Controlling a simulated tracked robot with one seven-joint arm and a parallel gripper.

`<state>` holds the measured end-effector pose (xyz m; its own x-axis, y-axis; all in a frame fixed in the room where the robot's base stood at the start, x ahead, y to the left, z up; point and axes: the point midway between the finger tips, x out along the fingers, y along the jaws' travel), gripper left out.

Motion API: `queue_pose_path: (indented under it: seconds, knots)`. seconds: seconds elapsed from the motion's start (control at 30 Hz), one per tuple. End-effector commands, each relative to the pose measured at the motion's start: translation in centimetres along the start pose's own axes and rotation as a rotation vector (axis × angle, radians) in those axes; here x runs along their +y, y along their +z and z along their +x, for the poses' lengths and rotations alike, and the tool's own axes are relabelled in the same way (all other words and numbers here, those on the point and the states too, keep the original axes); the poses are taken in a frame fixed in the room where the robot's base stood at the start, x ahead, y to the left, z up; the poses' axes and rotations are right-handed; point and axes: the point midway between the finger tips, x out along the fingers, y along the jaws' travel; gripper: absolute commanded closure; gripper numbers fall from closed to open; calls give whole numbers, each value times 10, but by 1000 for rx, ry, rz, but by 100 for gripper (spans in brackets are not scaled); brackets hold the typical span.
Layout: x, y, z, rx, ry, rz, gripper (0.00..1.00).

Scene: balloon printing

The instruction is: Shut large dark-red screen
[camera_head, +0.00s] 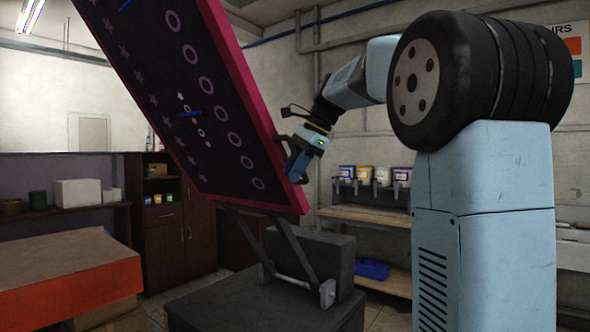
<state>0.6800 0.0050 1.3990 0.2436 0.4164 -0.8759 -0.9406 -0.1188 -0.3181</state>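The large dark-red screen (190,95) stands raised and tilted on its hinged arms, its dark face with rows of stars and rings toward me. Its magenta-red frame (250,95) runs down the right side. My gripper (290,150) is at the lower part of that right edge. Its dark fingers are close to the frame and partly hidden, so I cannot tell whether they grip it. Below the screen is a dark base (265,300) with a grey block and a hinge bar (292,281).
An orange-sided table (70,285) stands at the lower left. Behind are a dark wooden cabinet (170,240) and a shelf with boxes. A wooden bench (365,215) with several tubs and a blue bin (372,269) is at the back right. Some floor shows beyond the base.

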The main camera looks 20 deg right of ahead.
Motion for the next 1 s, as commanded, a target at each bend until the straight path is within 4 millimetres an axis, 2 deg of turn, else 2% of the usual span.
queue_pose_path:
  seconds: [0.17, 0.47, 1.0]
  knots:
    - [0, 0, 0, 0, 0, 0, 73]
    - [0, 0, 0, 0, 0, 0, 100]
    - [1, 3, 4, 7, -2, -4, 100]
